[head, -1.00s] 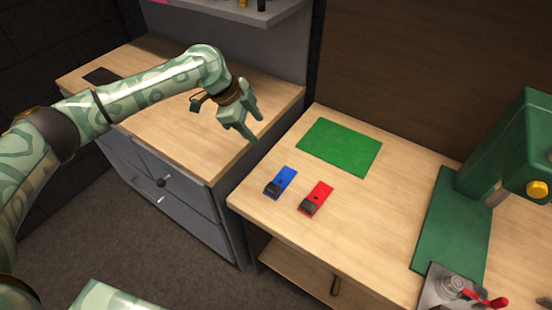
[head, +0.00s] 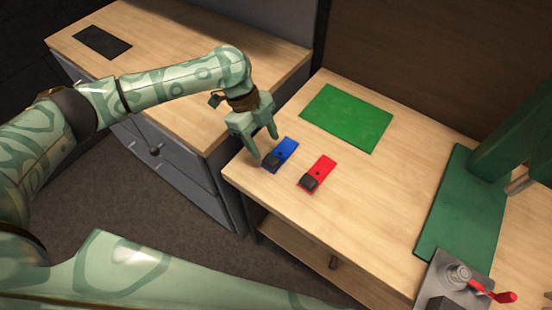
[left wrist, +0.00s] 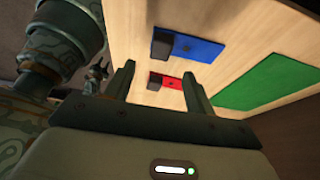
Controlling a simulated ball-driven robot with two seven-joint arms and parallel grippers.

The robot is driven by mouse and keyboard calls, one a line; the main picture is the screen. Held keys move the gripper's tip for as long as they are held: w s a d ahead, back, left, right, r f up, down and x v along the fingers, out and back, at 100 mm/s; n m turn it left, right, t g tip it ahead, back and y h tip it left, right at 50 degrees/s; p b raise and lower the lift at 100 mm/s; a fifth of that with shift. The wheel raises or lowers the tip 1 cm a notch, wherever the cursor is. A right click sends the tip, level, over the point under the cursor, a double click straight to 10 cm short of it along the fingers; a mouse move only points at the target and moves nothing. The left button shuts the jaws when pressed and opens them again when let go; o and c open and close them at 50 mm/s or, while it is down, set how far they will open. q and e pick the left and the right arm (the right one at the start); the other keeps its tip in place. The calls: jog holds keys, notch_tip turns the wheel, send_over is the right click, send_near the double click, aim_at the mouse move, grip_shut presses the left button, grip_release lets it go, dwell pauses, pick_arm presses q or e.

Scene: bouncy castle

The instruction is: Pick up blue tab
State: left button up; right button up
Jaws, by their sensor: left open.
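The blue tab (head: 287,148) lies flat on the wooden table, with a dark block (head: 271,161) on its near end. It also shows in the left wrist view (left wrist: 196,51), beyond my open fingers. My left gripper (head: 266,150) is open and empty, just left of and above the blue tab in the head view. Its two fingers also show in the left wrist view (left wrist: 156,88). I cannot tell its exact height over the table. My right gripper is not seen clearly enough to name.
A red tab (head: 323,169) with a dark block lies right of the blue tab. A green mat (head: 347,118) lies behind both. A green press-like machine (head: 462,215) with a red-handled clamp (head: 500,297) stands at the right. A lower wooden shelf (head: 290,252) is below the table.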

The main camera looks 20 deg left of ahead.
aim_at(272, 161)
pick_arm(q)
jog(key=b+x, duration=0.2)
jog(key=x, duration=0.4)
jog(key=shift+a+f, duration=0.1)
jog(key=shift+f, duration=0.15)
jog(key=shift+r, duration=0.1)
jog(key=shift+c, duration=0.6)
jog(key=c, duration=0.9)
